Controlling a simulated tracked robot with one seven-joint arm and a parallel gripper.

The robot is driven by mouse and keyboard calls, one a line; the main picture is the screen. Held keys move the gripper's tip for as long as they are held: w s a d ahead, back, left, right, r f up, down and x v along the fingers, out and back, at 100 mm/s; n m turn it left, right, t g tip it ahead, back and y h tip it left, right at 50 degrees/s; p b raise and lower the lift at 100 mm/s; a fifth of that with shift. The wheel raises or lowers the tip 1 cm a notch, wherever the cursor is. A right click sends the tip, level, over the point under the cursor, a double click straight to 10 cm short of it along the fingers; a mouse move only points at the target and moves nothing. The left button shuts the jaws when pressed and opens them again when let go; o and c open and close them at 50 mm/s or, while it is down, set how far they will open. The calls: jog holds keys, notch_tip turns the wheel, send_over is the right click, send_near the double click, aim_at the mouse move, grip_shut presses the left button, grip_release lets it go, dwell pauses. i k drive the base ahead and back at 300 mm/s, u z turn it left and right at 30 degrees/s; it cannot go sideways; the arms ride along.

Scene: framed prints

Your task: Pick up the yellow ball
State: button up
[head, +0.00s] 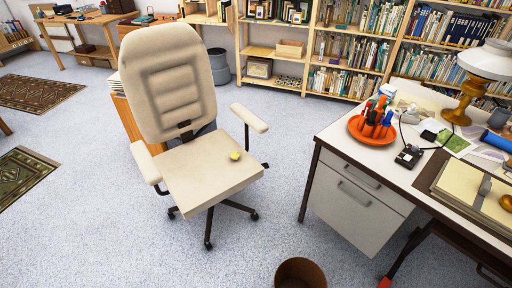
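A small yellow ball (235,156) rests on the seat of a cream office chair (195,172), right of the seat's middle and toward the right armrest. Nothing covers it. The chair has a tall padded back, two armrests and a wheeled base, and its seat faces toward me. My gripper does not show in the head view.
A white-topped desk (335,133) stands at the right, holding an orange tray (372,131) of tools, a lamp (480,75) and papers. A brown bin (300,274) stands at the bottom. Bookshelves (345,50) line the back.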

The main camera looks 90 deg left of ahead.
aim_at(235, 155)
jog(key=z, duration=0.5)
jog(key=i, duration=0.15)
jog(key=u, duration=3.95)
jog(key=i, duration=0.15)
jog(key=u, duration=0.75)
jog(key=k, duration=1)
jog(key=z, duration=0.6)
jog(key=i, duration=0.75)
jog(key=z, duration=0.1)
